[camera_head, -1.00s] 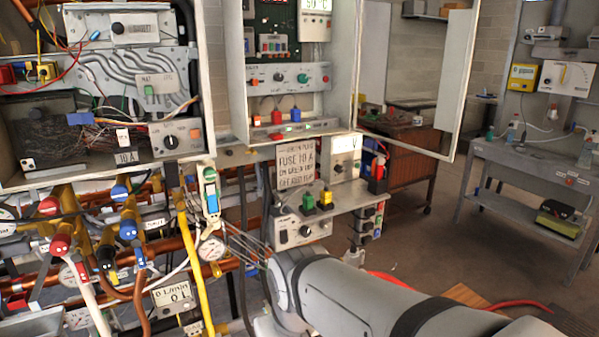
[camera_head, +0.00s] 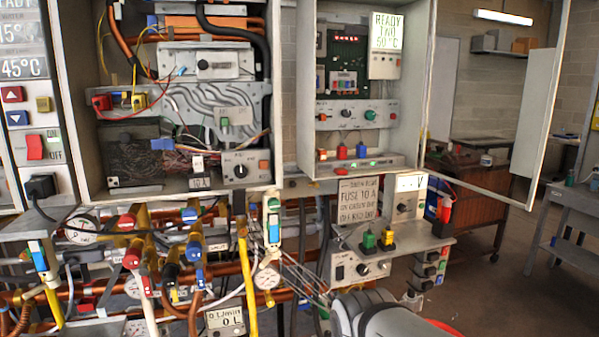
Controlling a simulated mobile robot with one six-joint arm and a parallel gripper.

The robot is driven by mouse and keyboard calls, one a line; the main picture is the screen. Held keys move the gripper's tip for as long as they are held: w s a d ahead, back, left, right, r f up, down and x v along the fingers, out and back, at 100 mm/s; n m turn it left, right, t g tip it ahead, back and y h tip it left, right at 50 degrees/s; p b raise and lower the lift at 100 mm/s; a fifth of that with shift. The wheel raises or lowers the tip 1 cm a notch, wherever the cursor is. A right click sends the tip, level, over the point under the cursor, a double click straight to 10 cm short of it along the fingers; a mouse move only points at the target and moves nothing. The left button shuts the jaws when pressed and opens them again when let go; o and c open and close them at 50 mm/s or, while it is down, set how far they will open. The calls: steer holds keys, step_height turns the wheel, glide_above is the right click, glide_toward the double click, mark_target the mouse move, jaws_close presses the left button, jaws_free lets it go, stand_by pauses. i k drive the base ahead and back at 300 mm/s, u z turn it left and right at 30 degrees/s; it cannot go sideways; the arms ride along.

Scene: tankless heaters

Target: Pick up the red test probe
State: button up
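A red upright piece (camera_head: 444,211), which looks like the red test probe, stands in a black holder at the right end of the small grey shelf (camera_head: 425,232). A blue piece (camera_head: 431,207) is just left of it. My arm (camera_head: 375,313) enters at the bottom, right of centre. Thin grey prongs, apparently my gripper (camera_head: 303,281), extend up and left from its end, below and left of the shelf and well apart from the red piece. They are too thin to show whether they are open or shut.
Pipes, valves and gauges (camera_head: 267,277) crowd the left. An open cabinet door (camera_head: 541,115) hangs above and right of the shelf. Open floor (camera_head: 490,290) lies to the right.

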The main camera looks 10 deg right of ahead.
mark_target(447, 204)
steer(key=z, duration=0.4)
steer(key=k, duration=1.1)
steer(key=z, duration=0.3)
steer(key=i, duration=1.45)
steer(key=z, duration=0.85)
